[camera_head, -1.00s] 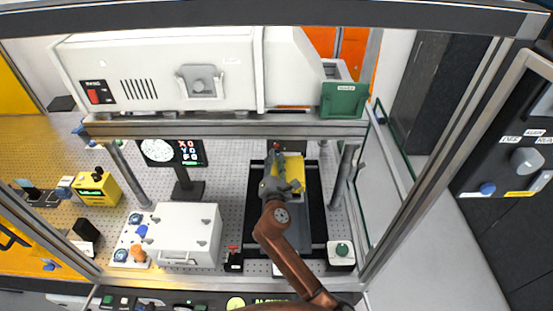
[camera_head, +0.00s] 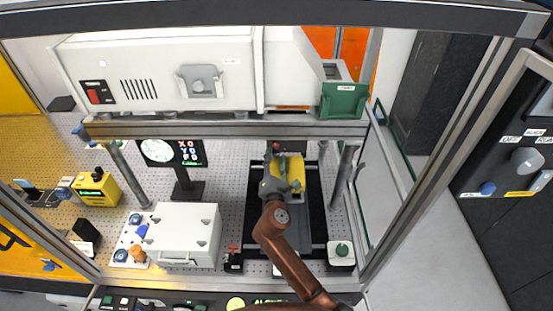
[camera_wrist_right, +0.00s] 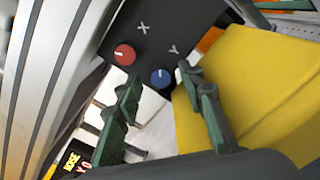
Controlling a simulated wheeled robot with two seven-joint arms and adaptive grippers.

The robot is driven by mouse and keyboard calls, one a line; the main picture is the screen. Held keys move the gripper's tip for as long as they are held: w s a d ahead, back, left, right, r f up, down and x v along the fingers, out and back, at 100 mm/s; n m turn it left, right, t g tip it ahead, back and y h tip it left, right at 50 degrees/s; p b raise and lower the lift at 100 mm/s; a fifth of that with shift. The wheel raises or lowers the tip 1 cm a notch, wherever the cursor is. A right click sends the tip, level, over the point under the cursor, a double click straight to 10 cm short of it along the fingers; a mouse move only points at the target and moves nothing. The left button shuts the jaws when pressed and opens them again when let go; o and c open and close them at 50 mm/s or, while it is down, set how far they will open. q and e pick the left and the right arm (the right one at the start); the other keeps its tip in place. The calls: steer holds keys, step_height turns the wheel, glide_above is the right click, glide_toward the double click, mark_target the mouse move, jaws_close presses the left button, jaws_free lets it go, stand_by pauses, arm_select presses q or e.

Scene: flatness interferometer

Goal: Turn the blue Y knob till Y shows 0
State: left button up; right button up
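The blue Y knob (camera_wrist_right: 162,78) is on a dark panel (camera_wrist_right: 150,35) marked X and Y, with a pale mark pointing up in the right wrist view. The red X knob (camera_wrist_right: 124,54) is beside it. My right gripper (camera_wrist_right: 161,82) is open, its green fingers on either side of the blue knob; I cannot tell whether they touch it. In the head view my right gripper (camera_head: 276,165) is at the yellow block and hides the blue knob. The screen (camera_head: 172,153) has X, Y and F lines; the Y digit looks like 0 but is small. My left gripper is not in view.
A yellow block (camera_wrist_right: 255,85) is close to the right finger. The frame's crossbar (camera_head: 220,131) and posts (camera_head: 343,177) surround my arm. A white case (camera_head: 187,230) and a box with a green button (camera_head: 341,254) stand on the perforated table (camera_head: 226,178).

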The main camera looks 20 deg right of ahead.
steer(key=shift+v, duration=4)
